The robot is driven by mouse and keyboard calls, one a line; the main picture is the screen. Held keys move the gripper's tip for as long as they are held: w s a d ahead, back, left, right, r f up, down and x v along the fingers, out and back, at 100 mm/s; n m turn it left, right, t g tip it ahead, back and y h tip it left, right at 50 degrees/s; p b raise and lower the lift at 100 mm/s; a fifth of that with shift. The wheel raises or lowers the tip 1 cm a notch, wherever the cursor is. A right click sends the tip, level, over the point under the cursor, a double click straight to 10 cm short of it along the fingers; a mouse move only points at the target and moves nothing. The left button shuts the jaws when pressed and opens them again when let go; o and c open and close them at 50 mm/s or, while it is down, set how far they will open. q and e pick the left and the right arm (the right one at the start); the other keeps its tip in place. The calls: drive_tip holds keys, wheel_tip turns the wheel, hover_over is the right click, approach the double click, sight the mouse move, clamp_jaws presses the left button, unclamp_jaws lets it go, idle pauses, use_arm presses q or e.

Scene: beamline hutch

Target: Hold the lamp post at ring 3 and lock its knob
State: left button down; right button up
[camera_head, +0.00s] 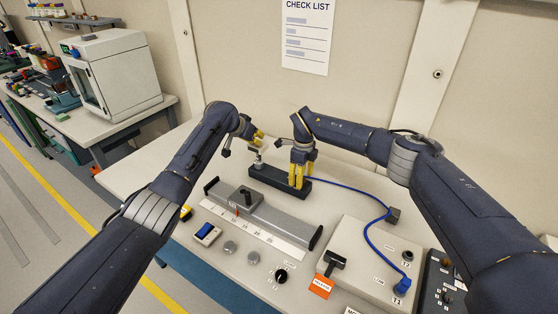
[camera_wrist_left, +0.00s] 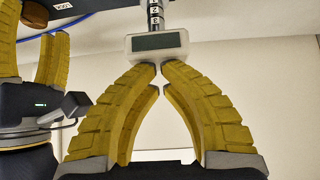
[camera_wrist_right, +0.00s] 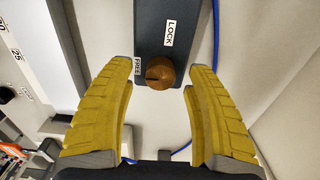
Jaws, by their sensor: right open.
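The lamp post (camera_wrist_left: 156,16) carries dark and light rings with small numbers and joins a white box with a dark display (camera_wrist_left: 160,42). My left gripper (camera_wrist_left: 163,69) has its fingertips almost together right at the box's near edge; whether they pinch anything is hidden. In the head view my left gripper (camera_head: 259,137) is at the top of the post, above the black base (camera_head: 265,178). The brown knob (camera_wrist_right: 160,72) sits on that base, between the labels FREE and LOCK. My right gripper (camera_wrist_right: 160,78) is open, its fingers on either side of the knob and apart from it.
A ruled rail fixture (camera_head: 262,218) lies in front of the base. A blue cable (camera_head: 352,190) runs from the base area to a grey box (camera_head: 372,262) at right. A wall stands close behind. A white oven (camera_head: 112,75) is on another bench at left.

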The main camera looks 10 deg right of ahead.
use_arm(q)
drive_tip(key=shift+s+f, duration=0.1)
drive_tip(key=shift+f, duration=1.45)
use_arm(e)
drive_tip(key=n, duration=0.5)
drive_tip(key=shift+n, duration=3.5)
drive_tip(key=shift+c, duration=0.5)
clamp_jaws()
